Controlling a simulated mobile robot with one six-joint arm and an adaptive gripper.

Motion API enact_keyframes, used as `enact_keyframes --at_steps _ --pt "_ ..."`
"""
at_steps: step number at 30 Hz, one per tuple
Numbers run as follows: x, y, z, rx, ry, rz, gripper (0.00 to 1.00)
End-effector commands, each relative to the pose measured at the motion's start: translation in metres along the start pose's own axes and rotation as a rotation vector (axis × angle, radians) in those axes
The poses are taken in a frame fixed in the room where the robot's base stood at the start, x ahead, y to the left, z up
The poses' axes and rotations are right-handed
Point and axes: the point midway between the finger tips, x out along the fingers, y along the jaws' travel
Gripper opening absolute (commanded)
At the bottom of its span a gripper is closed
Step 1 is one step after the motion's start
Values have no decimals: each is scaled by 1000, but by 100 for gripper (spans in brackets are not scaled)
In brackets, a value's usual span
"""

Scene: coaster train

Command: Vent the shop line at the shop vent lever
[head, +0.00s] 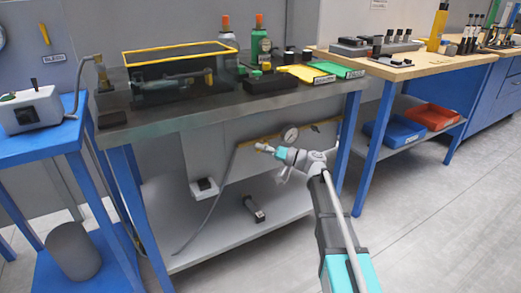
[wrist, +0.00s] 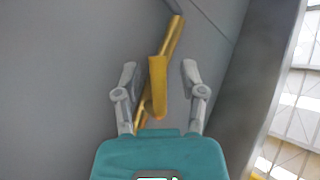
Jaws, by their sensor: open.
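In the wrist view, a flat yellow lever (wrist: 158,88) lies between the two fingers of my gripper (wrist: 159,70). The fingers are spread, with a gap on each side of the lever. A brass pipe (wrist: 174,40) runs slantwise behind the lever. In the head view, my gripper (head: 262,148) reaches left under the dark workbench, at the left part of the brass pipe (head: 325,125) on the grey panel. The lever is too small to make out clearly in the head view.
The dark bench top (head: 200,112) and its blue leg (head: 349,140) are close to my arm. A grey hose (head: 224,180) hangs left of my gripper. The floor at right is clear.

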Motion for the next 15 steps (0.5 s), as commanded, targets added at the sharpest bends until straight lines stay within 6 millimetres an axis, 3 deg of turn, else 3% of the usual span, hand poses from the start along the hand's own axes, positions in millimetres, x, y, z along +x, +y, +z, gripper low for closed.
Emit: enact_keyframes --at_steps 8,15 --pt "-13 1 -6 -5 -21 0 53" --pt "-64 2 -20 -13 -106 2 53"
